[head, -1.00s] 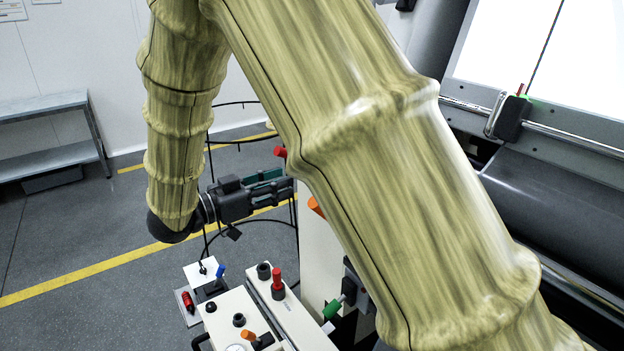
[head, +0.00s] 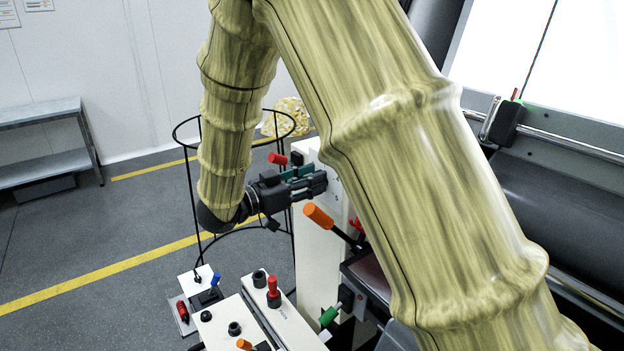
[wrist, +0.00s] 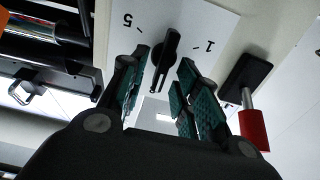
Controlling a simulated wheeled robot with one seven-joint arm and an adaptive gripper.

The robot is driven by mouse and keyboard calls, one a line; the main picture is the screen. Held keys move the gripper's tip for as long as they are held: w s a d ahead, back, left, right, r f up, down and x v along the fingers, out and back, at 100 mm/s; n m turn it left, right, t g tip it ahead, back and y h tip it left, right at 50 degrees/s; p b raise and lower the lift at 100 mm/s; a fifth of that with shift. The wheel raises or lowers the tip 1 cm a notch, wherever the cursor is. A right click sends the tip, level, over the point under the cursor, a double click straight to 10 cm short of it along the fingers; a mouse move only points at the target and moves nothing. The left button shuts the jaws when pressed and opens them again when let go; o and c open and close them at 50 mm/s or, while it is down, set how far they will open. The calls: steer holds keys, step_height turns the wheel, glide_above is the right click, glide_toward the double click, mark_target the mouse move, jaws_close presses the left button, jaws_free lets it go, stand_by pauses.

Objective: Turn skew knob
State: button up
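A black pointer knob (wrist: 166,58) sits on a white dial plate (wrist: 203,22) marked 1 and 5 in the wrist view. My gripper (wrist: 160,74) is open, with a green-padded finger on each side of the knob. A gap shows between knob and fingers, and I cannot tell how deep the knob lies between them. In the head view my gripper (head: 316,180) reaches sideways to the face of a white cabinet (head: 310,240). The knob cannot be made out there.
A red-handled lever (wrist: 252,125) on a black base is close to the right finger. In the head view an orange handle (head: 318,215) juts out just below my gripper. A black wire stand (head: 188,170) is behind my wrist. A red knob (head: 273,290) stands lower down.

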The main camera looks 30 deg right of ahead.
steer(key=shift+d, duration=0.25)
jaws_close()
